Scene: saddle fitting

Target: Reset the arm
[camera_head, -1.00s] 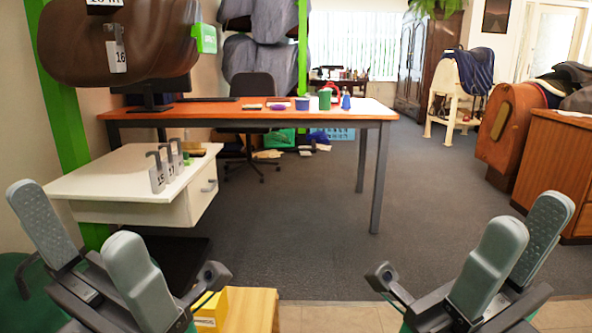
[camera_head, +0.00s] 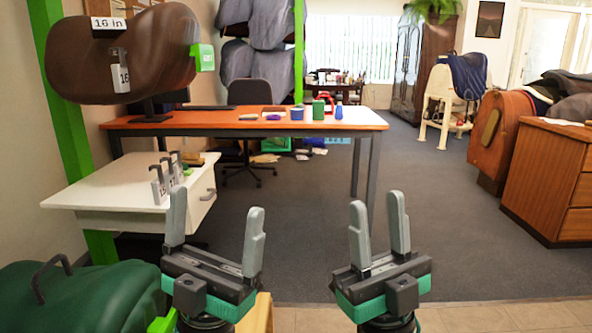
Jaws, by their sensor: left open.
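My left gripper (camera_head: 215,228) is upright in the lower middle-left of the head view, its two grey fingers apart with nothing between them. My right gripper (camera_head: 379,232) is upright to the right of it, also with its fingers apart and empty. A clear gap lies between the two grippers, and neither touches anything that I can see.
A white side table (camera_head: 92,192) with hooked number tags (camera_head: 160,186) stands at the left. A green rounded object (camera_head: 75,297) lies lower left. A brown saddle form (camera_head: 75,63) hangs upper left. An orange-topped desk (camera_head: 235,122) stands behind. The carpet (camera_head: 310,215) is open.

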